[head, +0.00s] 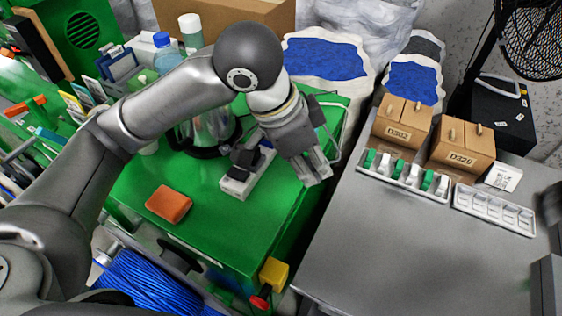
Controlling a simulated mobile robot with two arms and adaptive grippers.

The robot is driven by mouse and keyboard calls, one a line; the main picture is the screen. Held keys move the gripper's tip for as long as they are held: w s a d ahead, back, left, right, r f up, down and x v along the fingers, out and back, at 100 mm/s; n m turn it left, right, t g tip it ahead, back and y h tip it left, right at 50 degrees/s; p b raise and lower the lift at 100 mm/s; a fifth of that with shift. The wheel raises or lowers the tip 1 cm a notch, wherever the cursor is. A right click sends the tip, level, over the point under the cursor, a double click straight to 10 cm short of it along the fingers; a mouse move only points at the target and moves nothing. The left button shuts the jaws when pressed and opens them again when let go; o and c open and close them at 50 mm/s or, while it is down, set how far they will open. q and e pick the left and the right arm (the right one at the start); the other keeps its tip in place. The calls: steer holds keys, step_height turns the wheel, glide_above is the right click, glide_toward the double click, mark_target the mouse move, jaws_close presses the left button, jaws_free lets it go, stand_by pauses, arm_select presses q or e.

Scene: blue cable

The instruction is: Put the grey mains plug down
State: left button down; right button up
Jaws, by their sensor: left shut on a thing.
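My left gripper (318,170) is above the right part of the green worktop, close to its right edge. It is shut on the grey mains plug, which is mostly hidden between the fingers and hard to tell from them. A thin grey cable (341,122) loops beside the gripper on its right. A white power strip (238,187) with black plugs (245,157) in it lies on the green top, left of the gripper and apart from it. My right gripper does not show.
An orange sponge-like block (169,205) lies on the green top (225,240). A glass kettle (205,130) stands behind my left arm. A gap separates the green top from the grey table (400,240), whose front is clear. Boxes (403,122) stand at its back.

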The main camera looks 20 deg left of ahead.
arm_select(q)
steer(key=w+a+f, duration=0.1)
steer(key=w+f, duration=0.2)
steer(key=w+a+f+p, duration=0.1)
steer(key=w+a+f, duration=0.1)
steer(key=w, duration=0.2)
steer(key=w+a+f+p, duration=0.1)
steer(key=w+a+f, duration=0.1)
steer(key=w+f, duration=0.1)
steer(key=shift+w+f, duration=0.35)
steer(key=shift+w, duration=0.4)
steer(key=f, duration=0.1)
steer(key=f+p, duration=0.2)
steer(key=shift+w+a, duration=0.25)
steer(key=shift+w, duration=0.1)
steer(key=shift+f, duration=0.5)
steer(key=c, duration=1.5)
jaws_free()
steer(key=shift+f, duration=0.15)
steer(key=o, duration=0.4)
steer(key=shift+o, duration=0.2)
